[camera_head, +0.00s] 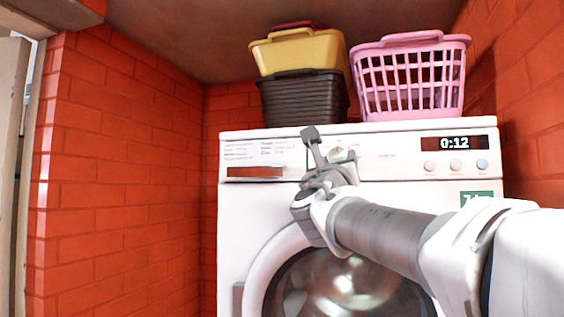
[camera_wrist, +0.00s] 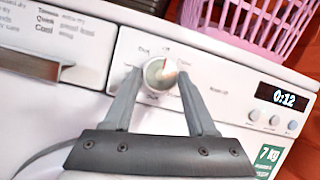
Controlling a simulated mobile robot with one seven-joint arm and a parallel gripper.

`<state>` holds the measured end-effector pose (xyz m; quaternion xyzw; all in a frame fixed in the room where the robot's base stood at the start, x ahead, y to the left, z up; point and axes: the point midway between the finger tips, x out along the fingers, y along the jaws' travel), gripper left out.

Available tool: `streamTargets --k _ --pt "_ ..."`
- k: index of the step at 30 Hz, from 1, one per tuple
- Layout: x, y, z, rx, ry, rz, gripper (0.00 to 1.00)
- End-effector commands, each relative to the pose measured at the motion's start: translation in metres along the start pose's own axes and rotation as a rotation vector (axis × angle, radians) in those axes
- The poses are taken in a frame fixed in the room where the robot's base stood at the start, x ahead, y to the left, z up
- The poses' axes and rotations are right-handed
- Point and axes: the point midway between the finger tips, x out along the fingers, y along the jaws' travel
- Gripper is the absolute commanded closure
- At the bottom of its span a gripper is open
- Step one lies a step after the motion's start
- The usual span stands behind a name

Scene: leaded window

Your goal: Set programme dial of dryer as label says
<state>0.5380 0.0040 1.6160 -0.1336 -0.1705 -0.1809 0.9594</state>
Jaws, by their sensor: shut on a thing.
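The white dryer (camera_head: 262,205) stands against the back brick wall. Its round programme dial (camera_wrist: 160,74) sits on the front panel, with a pale face and a small reddish mark near its upper right. Short words stand around the dial, too blurred to read surely. My gripper (camera_wrist: 157,82) is shut on the dial, one finger at each side. In the head view my gripper (camera_head: 330,150) covers part of the dial. The printed label (camera_wrist: 70,22) at the panel's left has several lines; "Cool" shows in bold, the rest is hard to read.
The display (camera_head: 454,143) reads 0:12, with several round buttons (camera_head: 455,166) below it. A drawer handle (camera_head: 255,172) is left of the dial. A pink basket (camera_head: 410,78), a yellow basket (camera_head: 300,53) and a dark basket (camera_head: 303,98) stand on top. The brick wall (camera_head: 125,180) is at the left.

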Motion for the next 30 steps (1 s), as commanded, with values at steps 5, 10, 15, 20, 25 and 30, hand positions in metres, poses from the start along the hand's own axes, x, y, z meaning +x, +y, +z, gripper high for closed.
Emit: streamTargets --k 5,10,15,20,25,30 --pt "0.0001 -0.0002 0.0 0.0 0.0 -0.001 0.98" --pt "0.0 -0.0001 -0.0005 0.016 0.001 -0.008 0.98" --pt "0.0 0.0006 -0.0009 0.072 0.005 -0.031 0.98" --pt "0.0001 0.0017 -0.0013 0.171 0.012 -0.071 0.98" --pt "0.0005 0.0034 -0.0004 0.312 0.022 -0.127 0.98" --pt "0.001 0.0051 0.0012 0.463 0.033 -0.186 0.98"
